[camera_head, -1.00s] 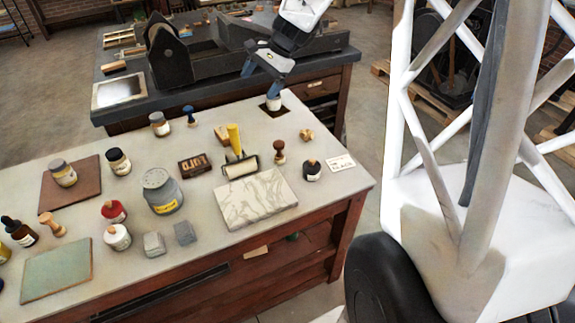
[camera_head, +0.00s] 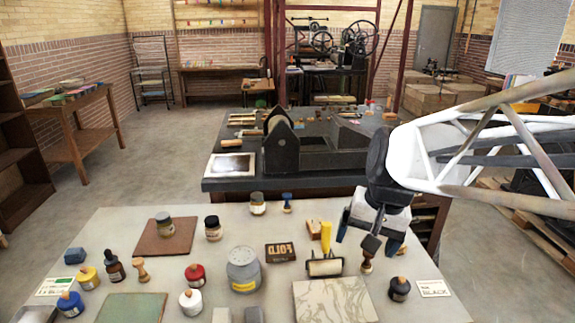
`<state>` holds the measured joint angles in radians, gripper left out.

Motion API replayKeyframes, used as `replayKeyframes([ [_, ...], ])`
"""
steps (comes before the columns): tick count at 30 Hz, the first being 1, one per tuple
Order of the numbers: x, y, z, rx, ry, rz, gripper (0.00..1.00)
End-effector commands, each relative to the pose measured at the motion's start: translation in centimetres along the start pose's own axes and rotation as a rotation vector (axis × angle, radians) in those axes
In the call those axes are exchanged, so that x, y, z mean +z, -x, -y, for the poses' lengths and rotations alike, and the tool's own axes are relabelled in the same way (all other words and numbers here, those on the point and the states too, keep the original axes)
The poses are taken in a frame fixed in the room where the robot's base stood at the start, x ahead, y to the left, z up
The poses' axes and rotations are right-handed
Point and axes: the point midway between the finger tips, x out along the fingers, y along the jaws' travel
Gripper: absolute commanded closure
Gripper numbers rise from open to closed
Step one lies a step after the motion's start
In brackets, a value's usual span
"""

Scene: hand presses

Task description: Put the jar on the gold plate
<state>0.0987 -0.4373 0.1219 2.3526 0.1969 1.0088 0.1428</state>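My gripper (camera_head: 369,238) is over the far right of the near table, its blue-tipped fingers spread to either side of a wooden stamp (camera_head: 367,266). The stamp appears to stand in front of them, and the area behind is hidden. No plate is clearly gold. A brown plate (camera_head: 150,247) at the left carries a grey-labelled jar (camera_head: 164,225). Other jars include a dark-lidded one (camera_head: 213,228), a large grey one (camera_head: 243,270), a red one (camera_head: 195,275), a white one (camera_head: 190,301) and a black one (camera_head: 399,289). I cannot tell which jar is meant.
A brayer (camera_head: 325,264), a type block (camera_head: 280,252), a marbled slab (camera_head: 335,302) and a green plate (camera_head: 131,308) crowd the near table. A dark bench (camera_head: 230,184) stands behind it.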

Motion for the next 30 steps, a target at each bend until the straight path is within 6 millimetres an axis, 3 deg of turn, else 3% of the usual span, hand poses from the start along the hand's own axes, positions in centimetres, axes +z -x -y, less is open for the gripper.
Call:
replayKeyframes([
  [6,5.1,0.1,-1.2,0.066,0.16,-0.069,0.1],
  [13,8.7,-0.3,-2.5,0.122,0.288,-0.121,0.1],
  [19,9.8,-0.5,-3.0,0.142,0.334,-0.14,0.1],
  [30,9.8,-0.5,-3.0,0.143,0.337,-0.141,0.1],
])
